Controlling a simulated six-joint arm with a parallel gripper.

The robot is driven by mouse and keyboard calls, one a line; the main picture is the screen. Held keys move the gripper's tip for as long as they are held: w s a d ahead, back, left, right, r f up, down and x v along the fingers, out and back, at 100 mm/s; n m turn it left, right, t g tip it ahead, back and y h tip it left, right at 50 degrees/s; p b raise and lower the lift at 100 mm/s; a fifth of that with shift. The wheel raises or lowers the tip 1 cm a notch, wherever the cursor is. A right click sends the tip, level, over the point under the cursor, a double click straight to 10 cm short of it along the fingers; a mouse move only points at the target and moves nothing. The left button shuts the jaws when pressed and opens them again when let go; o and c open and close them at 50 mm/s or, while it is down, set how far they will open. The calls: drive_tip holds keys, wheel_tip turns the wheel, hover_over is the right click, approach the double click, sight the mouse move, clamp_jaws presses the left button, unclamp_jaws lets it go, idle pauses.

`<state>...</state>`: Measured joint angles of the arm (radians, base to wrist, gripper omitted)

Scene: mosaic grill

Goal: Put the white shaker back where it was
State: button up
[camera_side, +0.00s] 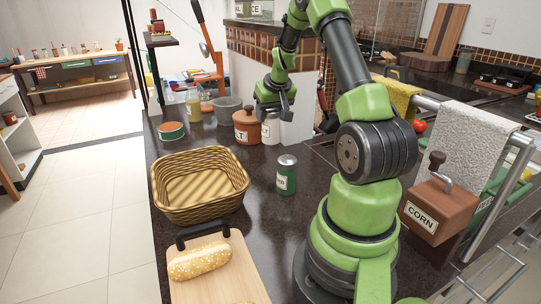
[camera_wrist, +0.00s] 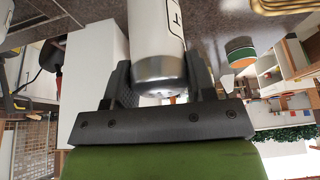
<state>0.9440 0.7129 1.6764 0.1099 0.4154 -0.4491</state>
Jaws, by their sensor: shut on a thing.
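The white shaker (camera_side: 271,130) is upright at the back of the dark counter, just right of the reddish-brown salt pot (camera_side: 246,128). My gripper (camera_side: 273,109) is above it, with its fingers down around the shaker's top. In the wrist view my gripper (camera_wrist: 160,82) has one finger on each side of the shaker's metal-capped end, and its white body (camera_wrist: 153,28) with part of a black label shows beyond. The shaker's base is at or close to the counter; I cannot tell whether it touches.
A green shaker (camera_side: 287,176) stands nearer on the counter. A wicker basket (camera_side: 199,207) and a board (camera_side: 236,262) with bread are at the front left. A white block (camera_side: 297,120) is close on the right.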

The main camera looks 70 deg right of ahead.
sight(270, 139)
wheel_tip(270, 139, down, 8)
drive_tip(key=shift+f, duration=0.1)
idle(0.4)
drive_tip(key=shift+f, duration=0.1)
drive_tip(key=o, duration=1)
drive_tip(key=shift+c, duration=0.2)
